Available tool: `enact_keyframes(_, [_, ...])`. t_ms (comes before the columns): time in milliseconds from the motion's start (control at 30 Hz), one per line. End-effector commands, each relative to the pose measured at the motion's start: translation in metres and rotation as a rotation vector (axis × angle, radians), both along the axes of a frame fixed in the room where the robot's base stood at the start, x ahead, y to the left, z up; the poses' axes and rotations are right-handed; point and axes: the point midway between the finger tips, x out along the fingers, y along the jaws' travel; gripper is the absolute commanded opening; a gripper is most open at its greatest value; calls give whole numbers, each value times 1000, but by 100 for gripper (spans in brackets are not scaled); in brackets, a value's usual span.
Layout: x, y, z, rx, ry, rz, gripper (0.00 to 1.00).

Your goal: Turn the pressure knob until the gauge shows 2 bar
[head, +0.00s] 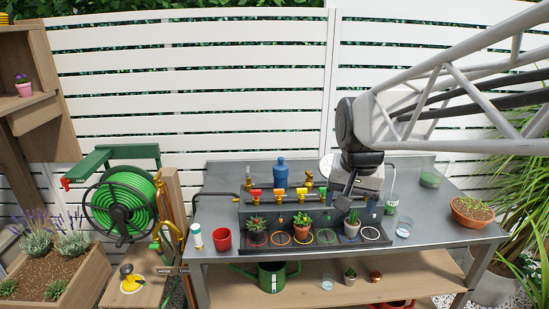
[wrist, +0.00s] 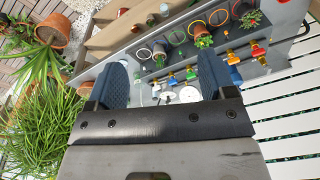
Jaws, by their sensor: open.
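My gripper (head: 350,190) hangs over the back right part of the metal bench, above the row of valves. In the wrist view its two dark fingers (wrist: 165,78) are spread apart with nothing held between them. A white round disc, apparently the gauge (wrist: 189,94), shows between the fingers, farther off. A smaller pale disc (wrist: 167,96) lies beside it; I cannot tell whether it is the knob. Needle and reading are not legible.
Red and yellow valves (head: 280,195) line the pipe left of my gripper, with a blue bottle (head: 281,172) behind. Potted cacti (head: 303,224) stand in front in a dark tray. A terracotta bowl (head: 472,210) and clear cups (head: 404,227) stand to the right.

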Motion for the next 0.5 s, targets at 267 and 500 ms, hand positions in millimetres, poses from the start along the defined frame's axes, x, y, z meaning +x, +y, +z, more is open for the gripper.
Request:
enact_keyframes(267, [69, -1, 6, 21, 26, -128, 77])
enact_keyframes(500, [128, -1, 6, 38, 46, -241, 77])
